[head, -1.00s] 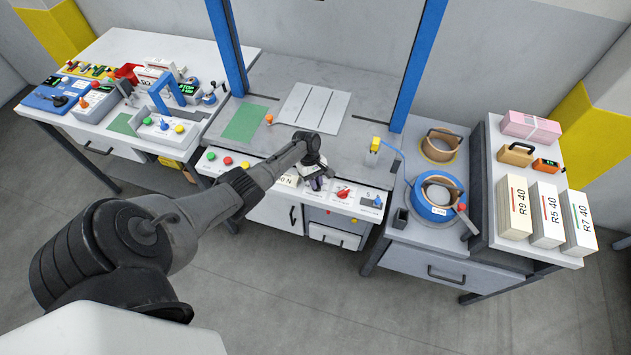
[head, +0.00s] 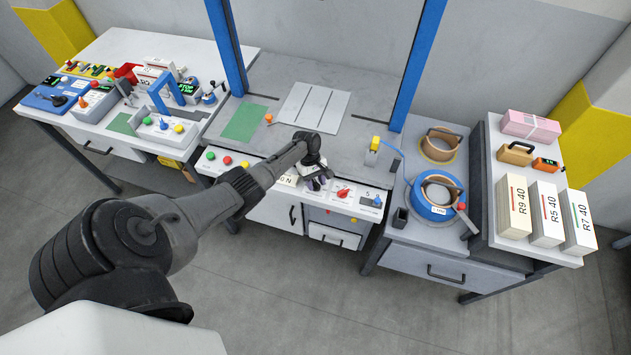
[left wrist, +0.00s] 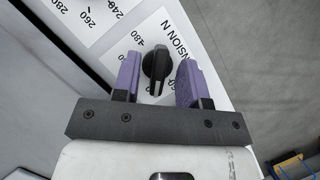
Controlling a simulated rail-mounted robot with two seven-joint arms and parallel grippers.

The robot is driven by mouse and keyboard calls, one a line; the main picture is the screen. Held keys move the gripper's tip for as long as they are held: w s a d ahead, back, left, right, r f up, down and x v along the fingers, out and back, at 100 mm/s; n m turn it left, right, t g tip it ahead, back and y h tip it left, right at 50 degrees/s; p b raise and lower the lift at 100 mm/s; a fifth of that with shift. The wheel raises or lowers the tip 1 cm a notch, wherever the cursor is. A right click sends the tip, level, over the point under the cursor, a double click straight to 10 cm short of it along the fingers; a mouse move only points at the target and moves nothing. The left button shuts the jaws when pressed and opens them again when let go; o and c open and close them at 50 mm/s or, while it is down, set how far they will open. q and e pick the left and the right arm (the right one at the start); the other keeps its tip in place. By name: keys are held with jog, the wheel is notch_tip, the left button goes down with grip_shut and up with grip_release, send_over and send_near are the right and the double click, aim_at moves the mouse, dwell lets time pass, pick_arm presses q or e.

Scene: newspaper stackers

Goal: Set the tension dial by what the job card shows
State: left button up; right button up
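The tension dial is a black knob (left wrist: 157,65) on a white plate, lettered "...NSION N", in the left wrist view. A pale mark on the knob points down toward my gripper's palm. Numbers 240, 260 and 280 show at upper left; others by the knob are partly hidden. My left gripper (left wrist: 159,82) has its purple fingers on either side of the knob, with gaps showing. In the head view the left gripper (head: 318,182) is over the middle bench's front panel and hides the dial. I cannot pick out the job card for sure. My right gripper is not in view.
Beside the gripper on the front panel are a red knob (head: 344,193) and green and red buttons (head: 227,161). A blue reel (head: 434,207) stands to the right, with boxes (head: 546,215) beyond. The left bench (head: 128,50) is crowded with devices. The middle benchtop is mostly clear.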

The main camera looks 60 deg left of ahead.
pick_arm(q)
jog(key=p+v, duration=0.2)
jog(key=v, duration=1.2)
jog(key=shift+f, duration=0.1)
dwell(0.4)
